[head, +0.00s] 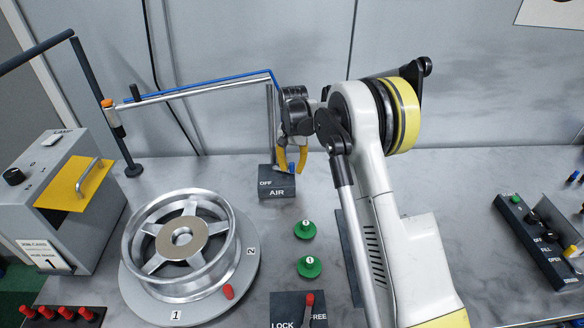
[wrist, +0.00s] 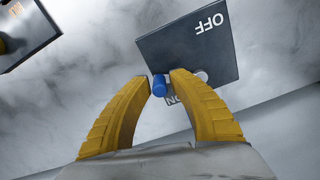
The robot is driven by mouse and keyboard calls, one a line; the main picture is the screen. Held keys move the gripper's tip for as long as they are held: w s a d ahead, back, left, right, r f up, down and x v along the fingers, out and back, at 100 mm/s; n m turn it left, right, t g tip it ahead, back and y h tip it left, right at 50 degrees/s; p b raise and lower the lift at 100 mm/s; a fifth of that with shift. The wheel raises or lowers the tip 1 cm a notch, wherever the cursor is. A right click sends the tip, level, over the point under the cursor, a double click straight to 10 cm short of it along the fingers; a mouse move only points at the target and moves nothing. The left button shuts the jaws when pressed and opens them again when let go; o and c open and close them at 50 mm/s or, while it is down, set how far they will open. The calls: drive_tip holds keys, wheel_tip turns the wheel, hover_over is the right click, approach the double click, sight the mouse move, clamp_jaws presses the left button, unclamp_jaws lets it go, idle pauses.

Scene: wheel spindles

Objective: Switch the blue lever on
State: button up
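The blue lever (head: 292,168) stands on the dark AIR switch box (head: 275,188) at the back of the table. My gripper (head: 292,162) is above the box, pointing down, with its yellow fingers on either side of the lever. In the wrist view, the lever (wrist: 159,86) lies between the two fingertips (wrist: 160,80), very close to both. I cannot tell whether they touch it. The fingers are apart. The OFF label on the switch box (wrist: 190,50) is clear; the ON label is partly hidden by the right finger. I cannot tell which way the lever is set.
A silver wheel (head: 180,245) sits on a round grey plate (head: 245,270) at left. Two green knobs (head: 305,229) and a red-handled LOCK/FREE box (head: 290,305) stand in front of the AIR box. A blue-lined pipe (head: 200,87) runs behind. A dark control panel (head: 540,240) is at right.

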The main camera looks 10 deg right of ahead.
clamp_jaws()
drive_tip(key=w+n, duration=0.1)
drive_tip(key=n, duration=0.1)
drive_tip(key=w+d+n, duration=0.1)
drive_tip(key=n, duration=0.1)
drive_tip(key=shift+w+n, duration=0.15)
drive_tip(key=shift+n, duration=0.15)
drive_tip(key=shift+o, duration=2.4)
unclamp_jaws()
drive_tip(key=shift+r, duration=0.15)
wheel_tip(320, 180, up, 12)
